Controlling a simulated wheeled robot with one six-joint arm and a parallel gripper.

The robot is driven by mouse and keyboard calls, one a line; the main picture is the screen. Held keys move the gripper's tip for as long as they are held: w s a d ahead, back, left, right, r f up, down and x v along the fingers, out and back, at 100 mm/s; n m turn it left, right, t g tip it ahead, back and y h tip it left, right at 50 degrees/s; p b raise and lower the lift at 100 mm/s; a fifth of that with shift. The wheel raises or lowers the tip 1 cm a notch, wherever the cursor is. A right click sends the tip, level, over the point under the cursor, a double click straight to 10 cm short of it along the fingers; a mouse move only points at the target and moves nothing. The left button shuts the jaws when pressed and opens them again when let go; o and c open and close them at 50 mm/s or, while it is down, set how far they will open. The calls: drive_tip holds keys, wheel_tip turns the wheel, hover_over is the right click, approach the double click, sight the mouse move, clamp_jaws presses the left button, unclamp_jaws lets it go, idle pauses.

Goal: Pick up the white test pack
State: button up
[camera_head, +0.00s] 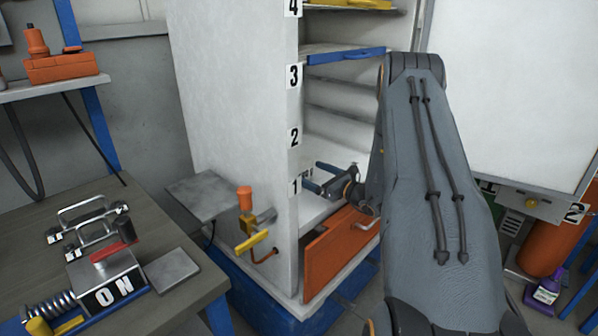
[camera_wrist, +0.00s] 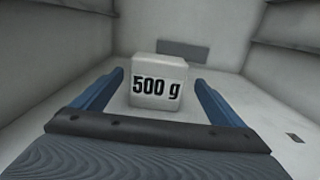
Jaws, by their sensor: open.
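The white test pack (camera_wrist: 158,98) is a white block marked "500 g". It stands upright on the pale floor of a compartment in the wrist view. My gripper (camera_wrist: 160,78) is open, with its blue fingers on the left and right of the pack. Gaps show between the fingers and the pack's sides. In the head view my gripper (camera_head: 311,176) reaches into the lowest compartment, by the number 1. Only a small pale patch with dark marks shows between the fingers there, so the pack is mostly hidden.
The white cabinet (camera_head: 235,110) has numbered levels, with shelves above my gripper. An orange panel (camera_head: 335,250) stands at the lowest opening. A yellow-handled valve (camera_head: 252,241) juts from the cabinet's side. A workbench (camera_head: 150,215) with an ON switch is at left.

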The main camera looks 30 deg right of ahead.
sight(306, 172)
drive_tip(key=x, duration=0.5)
drive_tip(key=shift+a+f+p, duration=0.15)
drive_tip(key=shift+f+p, duration=0.1)
drive_tip(key=shift+p, duration=0.15)
drive_tip(key=shift+c, duration=0.4)
drive_tip(key=c, duration=1.5)
